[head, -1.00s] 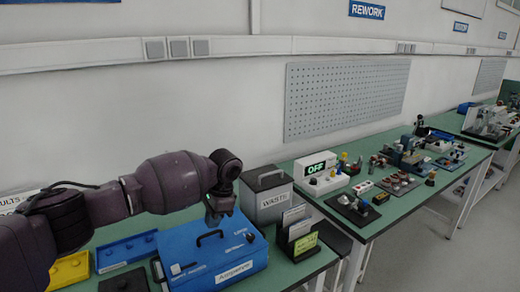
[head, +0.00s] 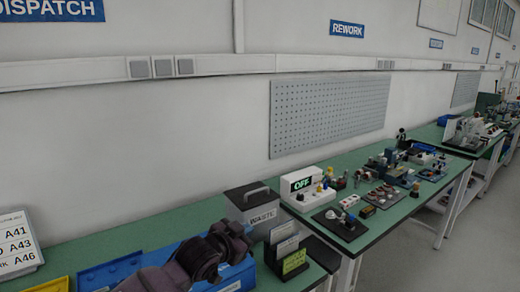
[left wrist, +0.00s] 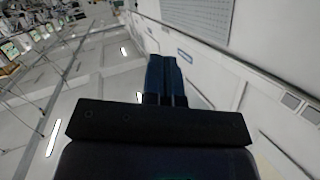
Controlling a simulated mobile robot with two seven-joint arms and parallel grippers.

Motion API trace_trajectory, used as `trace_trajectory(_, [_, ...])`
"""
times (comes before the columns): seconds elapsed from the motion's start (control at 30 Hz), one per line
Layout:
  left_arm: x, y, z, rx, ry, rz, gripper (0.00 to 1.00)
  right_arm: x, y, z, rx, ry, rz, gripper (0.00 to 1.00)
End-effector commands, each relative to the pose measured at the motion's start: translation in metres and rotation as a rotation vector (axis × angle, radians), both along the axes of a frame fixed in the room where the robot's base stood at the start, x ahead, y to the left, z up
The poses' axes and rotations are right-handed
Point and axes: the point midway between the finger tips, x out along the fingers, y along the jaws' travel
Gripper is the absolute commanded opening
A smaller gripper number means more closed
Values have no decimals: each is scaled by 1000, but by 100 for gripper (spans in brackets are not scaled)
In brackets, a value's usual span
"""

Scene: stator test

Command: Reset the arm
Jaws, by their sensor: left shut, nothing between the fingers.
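My left arm is at the bottom of the head view, folded low in front of the blue case (head: 240,279). Its fingertips cannot be made out there. In the left wrist view the two dark blue fingers of my left gripper (left wrist: 164,62) lie side by side, shut and empty, with free air around them. The case is mostly hidden behind the arm; only parts of its blue side show. My right gripper is in neither view.
A grey WASTE bin (head: 252,208) and a card holder (head: 286,254) stand close right of my arm. A tester reading OFF (head: 301,184) stands on the neighbouring green bench with several parts. A results board (head: 15,243) is at the left, near a blue tray (head: 110,273).

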Motion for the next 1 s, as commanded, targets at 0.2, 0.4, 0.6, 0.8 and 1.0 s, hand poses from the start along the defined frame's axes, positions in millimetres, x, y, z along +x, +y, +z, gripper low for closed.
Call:
trace_trajectory(0.2, [-36, 45, -29, -124, -55, 109, 0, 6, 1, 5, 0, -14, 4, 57])
trace_trajectory(0.4, [-75, 95, -63, -179, -69, 234, 0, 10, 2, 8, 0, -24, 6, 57])
trace_trajectory(0.6, [-124, 147, -107, -187, -27, 374, 0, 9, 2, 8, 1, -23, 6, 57])
trace_trajectory(0.8, [-188, 196, -161, -168, 82, 516, 0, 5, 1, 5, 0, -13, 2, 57])
trace_trajectory(1.0, [-262, 230, -217, -149, 229, 632, 0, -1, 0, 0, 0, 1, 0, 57])
